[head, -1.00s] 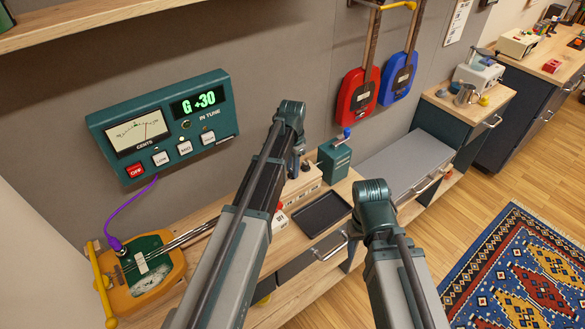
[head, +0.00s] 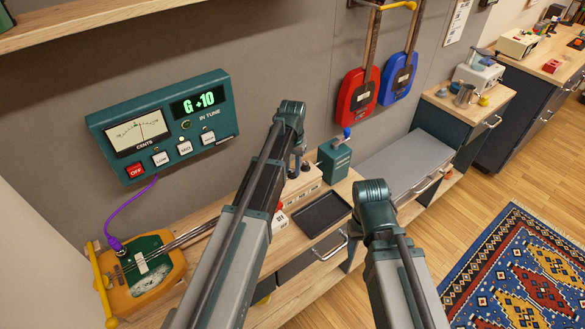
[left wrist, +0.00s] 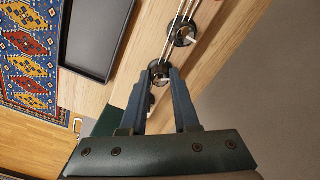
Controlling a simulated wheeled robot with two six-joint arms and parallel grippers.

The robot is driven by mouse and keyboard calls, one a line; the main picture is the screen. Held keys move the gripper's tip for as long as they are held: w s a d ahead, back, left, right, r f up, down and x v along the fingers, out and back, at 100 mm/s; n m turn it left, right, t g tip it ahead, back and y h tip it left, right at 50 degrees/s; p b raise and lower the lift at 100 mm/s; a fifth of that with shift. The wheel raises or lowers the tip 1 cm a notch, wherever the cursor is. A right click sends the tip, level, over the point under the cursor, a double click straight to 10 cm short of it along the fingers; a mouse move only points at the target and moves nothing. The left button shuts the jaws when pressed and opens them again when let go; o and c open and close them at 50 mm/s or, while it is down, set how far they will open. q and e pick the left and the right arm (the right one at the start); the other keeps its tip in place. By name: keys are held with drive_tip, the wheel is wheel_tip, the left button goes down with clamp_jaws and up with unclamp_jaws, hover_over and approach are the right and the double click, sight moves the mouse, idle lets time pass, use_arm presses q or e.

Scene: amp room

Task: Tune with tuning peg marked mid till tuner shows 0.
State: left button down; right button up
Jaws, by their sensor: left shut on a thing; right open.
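The teal tuner (head: 165,125) on the wall reads G +10 on its green display (head: 198,102); its needle meter (head: 138,131) is beside it. The yellow guitar (head: 150,270) lies on the bench, its neck running right to a headstock under my left arm. My left gripper (left wrist: 160,75) is shut on a tuning peg (left wrist: 161,79) in the left wrist view. Another peg (left wrist: 184,35) is further along the strings. I cannot read any peg label there. My left gripper's tips are largely hidden behind its arm in the head view. My right gripper is not in view.
A black tray (head: 320,213) lies on the bench right of the headstock. A green box with a crank (head: 335,158) stands behind it. A purple cable (head: 133,205) runs from tuner to guitar. Red (head: 357,100) and blue (head: 398,78) guitars hang on the wall.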

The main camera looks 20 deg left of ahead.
sight(293, 171)
use_arm(q)
drive_tip(key=n, duration=0.5)
drive_tip(key=shift+n, duration=0.3)
idle(0.5)
drive_tip(key=c, duration=0.7)
unclamp_jaws()
drive_tip(key=shift+o, duration=0.2)
drive_tip(key=shift+r, duration=0.15)
wheel_tip(293, 171, up, 14)
drive_tip(key=p, duration=1.4)
drive_tip(key=shift+f, duration=0.2)
drive_tip(key=shift+f, duration=0.1)
